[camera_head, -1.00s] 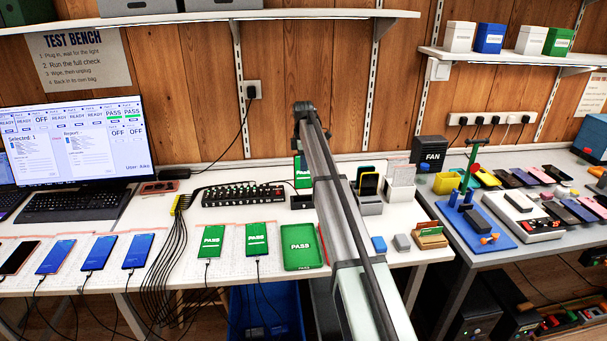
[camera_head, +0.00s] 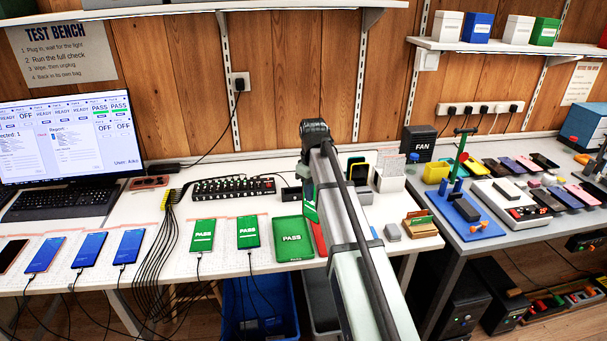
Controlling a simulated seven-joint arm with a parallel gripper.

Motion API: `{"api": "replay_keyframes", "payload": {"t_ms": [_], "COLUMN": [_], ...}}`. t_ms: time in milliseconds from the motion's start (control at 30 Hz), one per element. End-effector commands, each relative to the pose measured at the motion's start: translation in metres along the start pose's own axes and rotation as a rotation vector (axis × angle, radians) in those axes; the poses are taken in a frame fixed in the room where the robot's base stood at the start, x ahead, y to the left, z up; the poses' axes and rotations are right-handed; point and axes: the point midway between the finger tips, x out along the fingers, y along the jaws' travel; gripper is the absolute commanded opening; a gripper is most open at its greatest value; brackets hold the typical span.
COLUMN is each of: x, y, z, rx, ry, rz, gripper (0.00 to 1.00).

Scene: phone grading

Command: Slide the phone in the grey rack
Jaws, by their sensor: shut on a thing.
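A phone with a green screen (camera_head: 309,205) hangs upright above the bench, at the left edge of my arm, which covers much of it. My gripper is mostly hidden behind my own arm link, just above this phone, and is shut on it. The grey rack (camera_head: 364,196) stands to the right of my arm at the back of the bench, with dark phones upright in it. My arm covers part of its left side. The held phone is left of this rack and apart from it.
A green PASS tray (camera_head: 293,243) lies left of my arm, with a partly hidden red tray (camera_head: 319,238) beside it. A black rack (camera_head: 290,194) stands behind. Two cabled phones (camera_head: 248,232) lie farther left. A white box (camera_head: 389,178) and grey block (camera_head: 392,232) are on the right.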

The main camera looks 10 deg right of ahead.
Motion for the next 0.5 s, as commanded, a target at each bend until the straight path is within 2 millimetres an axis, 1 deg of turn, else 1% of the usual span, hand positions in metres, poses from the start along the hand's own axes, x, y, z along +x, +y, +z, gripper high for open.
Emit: {"api": "replay_keyframes", "payload": {"t_ms": [33,200,300,400,500], "x": [0.002,0.004,0.006,0.006,0.005], "y": [-0.009,-0.021,-0.024,-0.019,-0.006], "z": [0.017,0.048,0.065,0.080,0.085], "rx": [0.024,0.095,0.129,0.161,0.179], "ry": [0.000,-0.001,-0.001,-0.003,-0.006], "rz": [0.000,0.000,-0.001,-0.002,-0.004], "gripper": [0.00,0.00,0.00,0.00,0.00]}}
